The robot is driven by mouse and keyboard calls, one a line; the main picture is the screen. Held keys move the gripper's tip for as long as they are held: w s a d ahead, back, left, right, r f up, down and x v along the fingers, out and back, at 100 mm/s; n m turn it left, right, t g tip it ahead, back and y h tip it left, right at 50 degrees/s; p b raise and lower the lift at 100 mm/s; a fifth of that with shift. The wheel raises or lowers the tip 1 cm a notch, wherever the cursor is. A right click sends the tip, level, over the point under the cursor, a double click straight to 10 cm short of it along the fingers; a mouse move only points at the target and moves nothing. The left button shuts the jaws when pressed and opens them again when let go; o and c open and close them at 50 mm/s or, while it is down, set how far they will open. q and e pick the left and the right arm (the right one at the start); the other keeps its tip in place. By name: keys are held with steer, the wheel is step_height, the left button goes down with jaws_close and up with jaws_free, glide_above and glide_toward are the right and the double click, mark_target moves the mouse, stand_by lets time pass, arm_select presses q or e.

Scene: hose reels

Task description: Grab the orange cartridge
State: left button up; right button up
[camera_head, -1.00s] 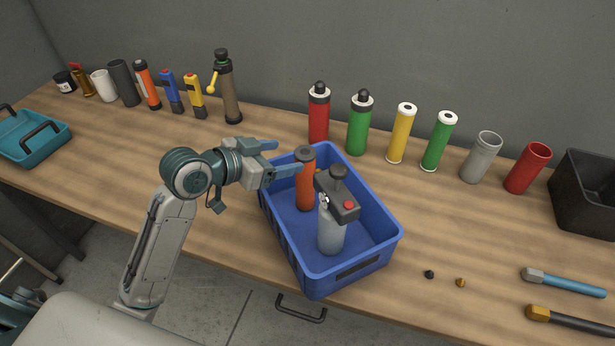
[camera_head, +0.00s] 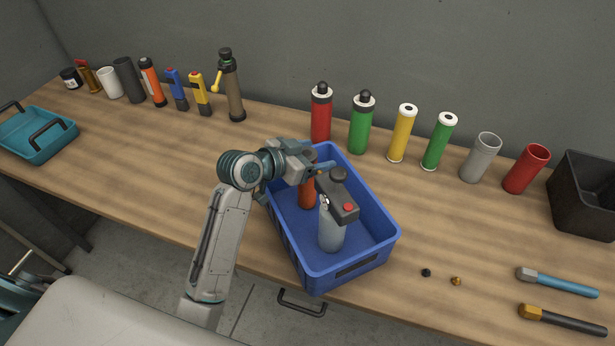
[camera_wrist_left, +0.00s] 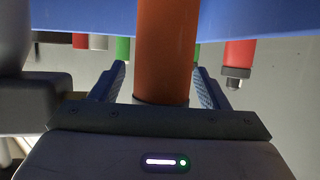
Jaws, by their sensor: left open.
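The orange cartridge (camera_head: 307,196) stands upright in the blue crate (camera_head: 372,262), at its far left part. My left gripper (camera_head: 322,162) is at the cartridge's upper part and hides its top in the head view. In the left wrist view the orange cartridge (camera_wrist_left: 163,50) stands between the two open blue fingers (camera_wrist_left: 162,85), one on each side, with a gap visible. My right gripper is not in view.
A grey canister with a dark head (camera_head: 333,232) stands in the crate close beside the cartridge. Red (camera_head: 321,117) and green (camera_head: 361,125) cylinders stand behind the crate.

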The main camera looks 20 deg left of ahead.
arm_select(q)
steer(key=shift+a, duration=0.1)
steer(key=c, duration=1.4)
